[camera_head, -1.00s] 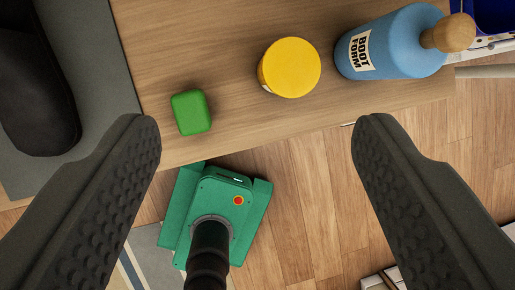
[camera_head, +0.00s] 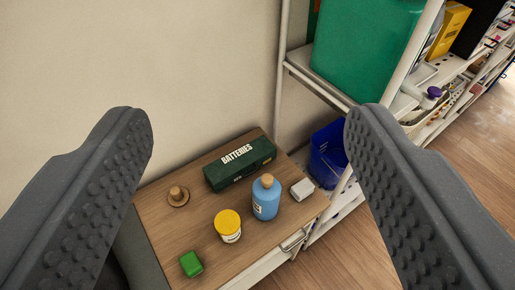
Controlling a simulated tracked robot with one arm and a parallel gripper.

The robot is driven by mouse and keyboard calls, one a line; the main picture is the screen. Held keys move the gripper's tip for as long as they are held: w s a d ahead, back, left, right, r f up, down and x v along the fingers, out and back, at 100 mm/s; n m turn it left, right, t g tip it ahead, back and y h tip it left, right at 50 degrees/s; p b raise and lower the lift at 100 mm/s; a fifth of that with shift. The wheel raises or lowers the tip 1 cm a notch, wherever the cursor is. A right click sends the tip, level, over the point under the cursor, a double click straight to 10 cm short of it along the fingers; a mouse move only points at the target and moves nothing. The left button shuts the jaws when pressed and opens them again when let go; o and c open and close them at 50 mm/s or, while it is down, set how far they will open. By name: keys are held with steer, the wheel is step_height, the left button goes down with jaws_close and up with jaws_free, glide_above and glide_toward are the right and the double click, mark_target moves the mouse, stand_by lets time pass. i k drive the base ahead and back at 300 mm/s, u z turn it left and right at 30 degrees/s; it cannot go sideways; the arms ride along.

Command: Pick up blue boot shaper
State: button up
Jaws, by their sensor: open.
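The blue boot shaper (camera_head: 266,200) is a blue bottle-like form with a tan wooden knob and a white label. It stands upright on a small wooden-topped table (camera_head: 165,240), near its right edge. My gripper (camera_head: 248,112) is open and empty, with its two dark ribbed fingers at the left and right of the view. The boot shaper shows between and beyond the fingers, lower in the picture and apart from them.
Near the boot shaper are a yellow-lidded jar (camera_head: 228,225), a green block (camera_head: 191,264), a dark green batteries box (camera_head: 240,163), a grey-white block (camera_head: 302,189) and a round wooden knob (camera_head: 178,196). A white shelf rack with a blue bin (camera_head: 327,155) stands right. A wall is behind.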

mark_target(266, 189)
steer(key=k, duration=1.3)
steer(key=z, duration=0.7)
steer(key=i, duration=2)
steer(key=u, duration=0.2)
